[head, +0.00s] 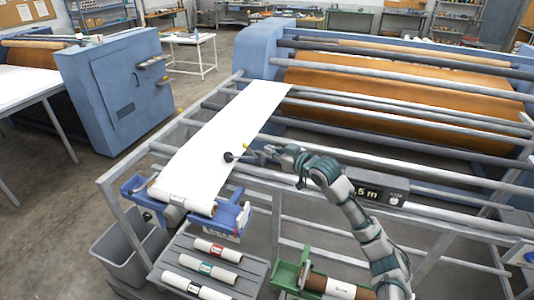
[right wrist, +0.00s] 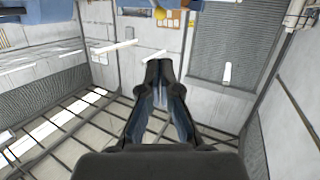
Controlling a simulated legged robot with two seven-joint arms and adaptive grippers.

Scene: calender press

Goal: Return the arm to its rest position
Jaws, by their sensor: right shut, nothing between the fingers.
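My right arm (head: 345,200) reaches in from the lower right of the head view, over the frame of the press. Its gripper (head: 275,150) is near the right edge of the white sheet, just right of a black round knob (head: 228,157). I cannot tell whether gripper and knob touch. In the right wrist view the gripper's fingertips (right wrist: 158,66) are together with nothing between them. My left gripper is not in view.
The white sheet (head: 215,135) runs from a roll in a blue cradle (head: 232,222) up to the press rollers (head: 400,90). Labelled rolls (head: 208,268) lie on a grey rack below. A green holder (head: 288,275) and metal rails (head: 440,180) are close to my arm.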

